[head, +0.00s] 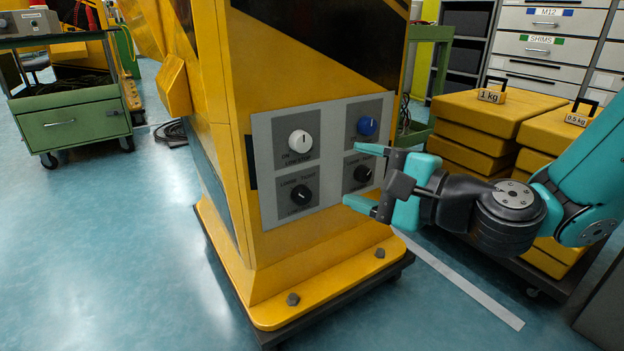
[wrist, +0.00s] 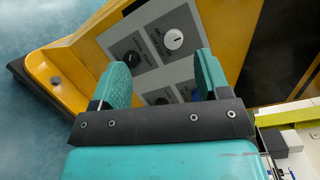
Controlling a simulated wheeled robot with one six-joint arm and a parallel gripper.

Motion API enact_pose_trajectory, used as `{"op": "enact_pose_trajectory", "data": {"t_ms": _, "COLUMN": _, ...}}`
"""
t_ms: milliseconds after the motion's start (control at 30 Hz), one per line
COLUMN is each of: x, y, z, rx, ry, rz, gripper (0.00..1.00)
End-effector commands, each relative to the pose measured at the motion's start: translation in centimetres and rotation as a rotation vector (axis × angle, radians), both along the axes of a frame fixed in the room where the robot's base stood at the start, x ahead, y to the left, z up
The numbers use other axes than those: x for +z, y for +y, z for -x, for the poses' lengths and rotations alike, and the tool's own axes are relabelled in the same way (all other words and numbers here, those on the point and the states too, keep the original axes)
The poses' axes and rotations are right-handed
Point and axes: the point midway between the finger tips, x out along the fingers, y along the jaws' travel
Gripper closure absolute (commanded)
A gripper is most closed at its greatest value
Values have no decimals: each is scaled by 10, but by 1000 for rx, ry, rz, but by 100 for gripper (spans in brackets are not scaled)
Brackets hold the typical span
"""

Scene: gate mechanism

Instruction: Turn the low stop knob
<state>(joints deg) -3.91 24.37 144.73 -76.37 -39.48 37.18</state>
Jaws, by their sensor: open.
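The low stop knob (head: 300,141) is white and round, at the upper left of a grey panel (head: 268,207) on the yellow gate column. Lettering under it appears to read "LOW STOP". In the wrist view the white knob (wrist: 173,39) shows beyond the fingers, nearer the right fingertip. My gripper (head: 352,174) has teal fingers spread apart with nothing between them. In the head view it is right of the white knob, in front of the panel's right part. I cannot tell how far it is from the panel. In the wrist view my gripper (wrist: 160,62) is also open.
The panel also has a blue knob (head: 367,126) at upper right and black knobs at lower left (head: 301,195) and lower right (head: 362,174). Stacked yellow weights (head: 482,112) stand on the right. A green cart (head: 72,124) is at left.

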Motion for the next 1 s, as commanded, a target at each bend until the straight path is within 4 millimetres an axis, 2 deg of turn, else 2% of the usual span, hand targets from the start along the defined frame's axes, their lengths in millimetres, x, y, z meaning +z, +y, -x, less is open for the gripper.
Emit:
{"op": "enact_pose_trajectory", "data": {"t_ms": 33, "x": -20, "y": -10, "z": -13, "rx": -74, "ry": 52, "rz": -71, "gripper": 31}}
{"op": "enact_pose_trajectory", "data": {"t_ms": 133, "x": -28, "y": -24, "z": -29, "rx": -173, "ry": 114, "rz": -168, "gripper": 31}}
{"op": "enact_pose_trajectory", "data": {"t_ms": 267, "x": -27, "y": -28, "z": -39, "rx": -217, "ry": 140, "rz": -212, "gripper": 31}}
{"op": "enact_pose_trajectory", "data": {"t_ms": 533, "x": -19, "y": -4, "z": -67, "rx": -216, "ry": 140, "rz": -210, "gripper": 31}}
{"op": "enact_pose_trajectory", "data": {"t_ms": 1000, "x": -19, "y": 34, "z": -111, "rx": -215, "ry": 136, "rz": -207, "gripper": 31}}
